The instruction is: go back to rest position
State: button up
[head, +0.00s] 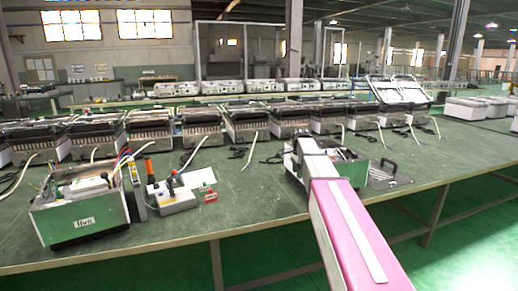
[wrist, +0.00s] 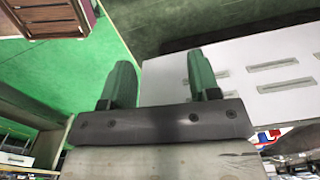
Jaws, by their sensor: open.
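My gripper (wrist: 160,82) shows in the wrist view with its two green fingers spread apart and nothing between them. Behind the fingers are bright green floor and the corner of a white slotted panel (wrist: 270,75); I cannot tell whether they touch the panel. In the head view my pink arm reaches from the bottom right over the green table (head: 270,192). Its far end is beside an open box with a green side (head: 350,167), and the fingers cannot be made out there.
An open green box with wires (head: 85,215) stands at the table's front left. Beside it is a device with a red-topped lever (head: 175,195). A dark handled part (head: 388,178) lies right of my arm. Several metal units (head: 200,125) line the back. The table between lever device and arm is mostly clear.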

jog(key=s+f+n, duration=0.8)
jog(key=s+f, duration=0.3)
jog(key=s, duration=0.4)
jog(key=s+f+n, duration=0.7)
jog(key=s+f, duration=0.4)
jog(key=s, duration=0.4)
jog(key=shift+d+n, duration=0.15)
jog(key=shift+n, duration=0.25)
